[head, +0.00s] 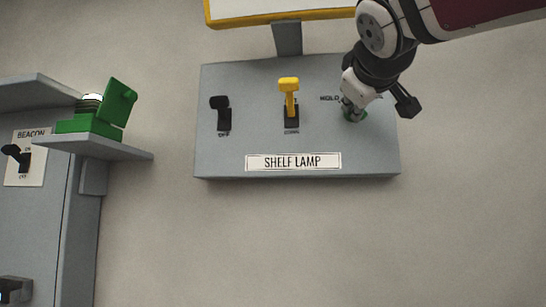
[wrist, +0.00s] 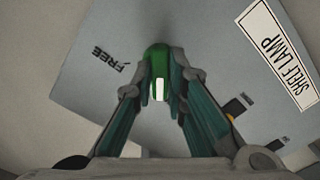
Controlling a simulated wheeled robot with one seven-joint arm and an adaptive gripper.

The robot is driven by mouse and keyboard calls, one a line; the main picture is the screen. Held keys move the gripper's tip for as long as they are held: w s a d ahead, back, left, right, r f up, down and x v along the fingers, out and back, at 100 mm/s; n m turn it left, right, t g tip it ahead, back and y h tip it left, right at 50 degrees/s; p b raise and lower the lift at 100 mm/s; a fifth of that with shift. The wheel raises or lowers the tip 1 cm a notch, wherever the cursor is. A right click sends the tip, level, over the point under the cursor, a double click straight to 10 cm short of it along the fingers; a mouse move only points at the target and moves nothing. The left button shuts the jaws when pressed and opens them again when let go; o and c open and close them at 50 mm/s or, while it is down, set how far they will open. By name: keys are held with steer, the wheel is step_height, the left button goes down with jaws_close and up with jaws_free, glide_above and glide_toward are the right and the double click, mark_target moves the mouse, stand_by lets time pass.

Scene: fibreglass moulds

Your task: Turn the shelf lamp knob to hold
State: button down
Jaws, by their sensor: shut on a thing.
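The shelf lamp panel (head: 220,155) is a grey plate on the wall with a white SHELF LAMP label (head: 293,161). Its green knob (head: 362,115) is at the right of the panel, mostly hidden behind my gripper (head: 352,112). The word HOLD shows to the left of the knob in the head view. In the wrist view my gripper (wrist: 162,90) is shut on the green knob (wrist: 158,58), one finger on each side. A white mark on the knob points down in that picture, between the fingers. The word FREE (wrist: 111,59) is printed to the left of the knob there.
A black switch (head: 222,112) and a yellow lever (head: 290,95) stand on the same panel, left of the knob. A green device with a raised lid (head: 117,102) sits on a small shelf at the left, above a BEACON switch (head: 17,155). The wall below the panel is clear.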

steer(key=shift+n, duration=0.7)
steer(key=c, duration=1.6)
jaws_free()
steer(key=s+a, duration=0.2)
steer(key=s, duration=0.9)
steer(key=shift+s+a, duration=0.2)
steer(key=shift+s, duration=0.2)
